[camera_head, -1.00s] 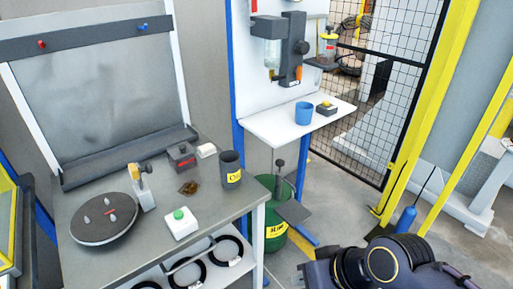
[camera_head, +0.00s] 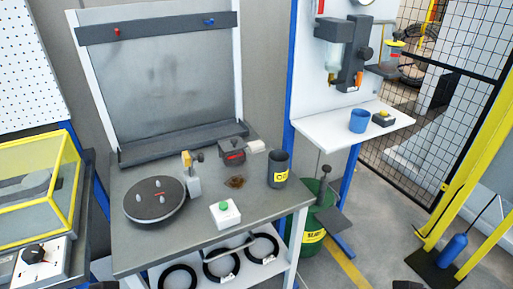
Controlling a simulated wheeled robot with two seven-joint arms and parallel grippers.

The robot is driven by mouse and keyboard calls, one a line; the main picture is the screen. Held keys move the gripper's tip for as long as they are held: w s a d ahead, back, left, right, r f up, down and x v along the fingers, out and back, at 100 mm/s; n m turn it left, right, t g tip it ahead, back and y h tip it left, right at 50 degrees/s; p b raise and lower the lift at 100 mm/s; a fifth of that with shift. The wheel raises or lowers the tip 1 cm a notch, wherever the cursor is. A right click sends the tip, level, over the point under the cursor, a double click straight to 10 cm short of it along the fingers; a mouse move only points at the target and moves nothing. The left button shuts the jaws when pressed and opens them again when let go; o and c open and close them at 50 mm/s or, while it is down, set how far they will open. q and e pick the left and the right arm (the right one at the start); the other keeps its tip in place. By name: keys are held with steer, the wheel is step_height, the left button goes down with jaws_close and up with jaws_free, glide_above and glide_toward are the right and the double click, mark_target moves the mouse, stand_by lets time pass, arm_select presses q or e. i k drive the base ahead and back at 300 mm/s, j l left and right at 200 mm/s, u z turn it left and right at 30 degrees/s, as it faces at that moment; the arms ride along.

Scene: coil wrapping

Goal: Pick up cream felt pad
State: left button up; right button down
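A small cream block that looks like the cream felt pad (camera_head: 256,146) lies at the back right of the grey workbench (camera_head: 150,247). It is just right of a dark box with a red mark (camera_head: 233,152), and I cannot tell whether the two touch. Its surface is too small to make out. Neither of my grippers shows; only small dark pieces, perhaps of my arms, appear at the bottom edge.
The bench holds a dark turntable (camera_head: 155,202), a small upright tool (camera_head: 192,178), a brown patch (camera_head: 236,182), a green-button box (camera_head: 225,213) and a grey cup (camera_head: 278,170). Black coils lie on the shelf below. A yellow-framed case (camera_head: 68,205) stands left, a green bin (camera_head: 318,222) right.

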mark_target(254, 146)
steer(key=i+l+u, duration=0.3)
steer(key=u, duration=0.15)
steer(key=i+l+u, duration=0.3)
steer(key=l+u, duration=0.15)
steer(key=i+l+u, duration=0.2)
steer(key=l+u, duration=0.25)
